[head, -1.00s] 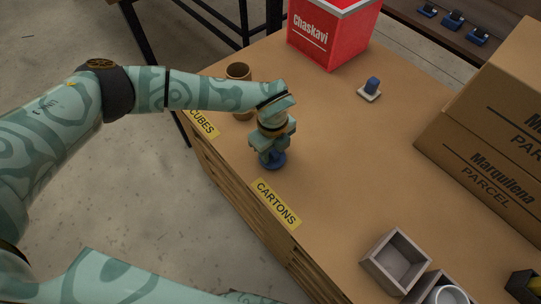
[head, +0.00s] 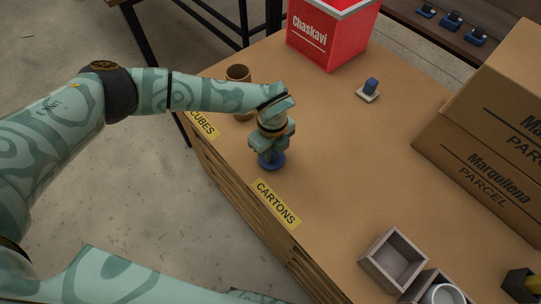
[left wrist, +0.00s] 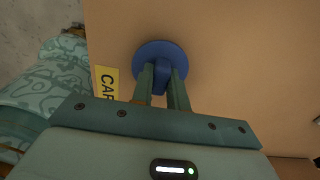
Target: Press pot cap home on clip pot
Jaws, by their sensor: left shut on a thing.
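A blue round disc with an upright grip, which looks like the pot cap (head: 271,161), is below my left gripper (head: 269,153) near the table's front edge. In the left wrist view my left gripper (left wrist: 163,72) is shut on the grip of this blue cap (left wrist: 146,57), one finger on each side. The disc looks level and close to the tabletop. I cannot tell whether it touches anything below, and its underside is hidden. I cannot surely pick out the clip pot. A brown open-topped cup (head: 238,73) stands behind my left forearm, partly hidden. My right gripper is not in view.
A red Chaskavi box (head: 325,40) stands at the back. Parcel cartons (head: 478,165) stand at right. Grey bins (head: 376,262), one with a white cup (head: 447,294), are at lower right. The middle of the table is clear.

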